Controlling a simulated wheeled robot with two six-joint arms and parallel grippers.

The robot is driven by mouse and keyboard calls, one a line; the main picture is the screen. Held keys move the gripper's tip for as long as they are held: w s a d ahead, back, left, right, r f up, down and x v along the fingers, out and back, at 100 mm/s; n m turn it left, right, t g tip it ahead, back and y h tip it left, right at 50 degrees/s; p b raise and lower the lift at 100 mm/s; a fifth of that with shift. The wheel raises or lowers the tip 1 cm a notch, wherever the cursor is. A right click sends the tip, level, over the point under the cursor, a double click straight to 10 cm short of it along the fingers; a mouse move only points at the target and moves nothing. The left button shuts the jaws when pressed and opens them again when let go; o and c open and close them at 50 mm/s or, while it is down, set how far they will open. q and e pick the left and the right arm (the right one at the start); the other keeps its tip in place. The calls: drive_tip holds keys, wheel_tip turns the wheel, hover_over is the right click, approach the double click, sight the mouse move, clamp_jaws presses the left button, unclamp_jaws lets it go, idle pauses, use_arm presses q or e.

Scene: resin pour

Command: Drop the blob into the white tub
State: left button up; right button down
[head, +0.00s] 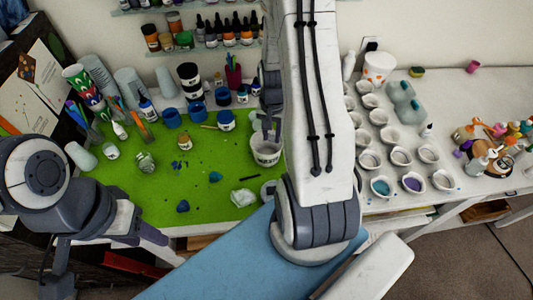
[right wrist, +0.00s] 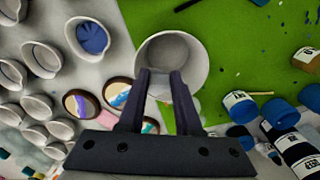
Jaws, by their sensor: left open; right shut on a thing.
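The white tub (head: 267,152) stands on the green mat's right side, beside my right arm. Its open mouth also shows in the right wrist view (right wrist: 196,60). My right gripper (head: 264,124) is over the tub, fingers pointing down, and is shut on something. In the right wrist view its fingertips (right wrist: 161,75) overlap the tub, with a pale patch between them. The held blob cannot be clearly told from the tub behind it. My left gripper (head: 150,233) is open and empty near the mat's front left edge.
A crumpled clear-white lump (head: 243,197) and blue bits (head: 183,206) lie on the green mat (head: 140,190). Blue-labelled jars and blue cups (head: 171,118) stand behind. Several white cups (head: 370,160) crowd the right table. Painted round pieces (right wrist: 117,92) lie near the tub.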

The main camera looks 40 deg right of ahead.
drive_tip(key=shift+f, duration=0.3)
drive_tip(key=c, duration=0.5)
unclamp_jaws()
drive_tip(key=shift+r, duration=0.1)
wheel_tip(320, 180, up, 10)
drive_tip(key=shift+r+b, duration=0.2)
drive_tip(key=shift+b, duration=0.75)
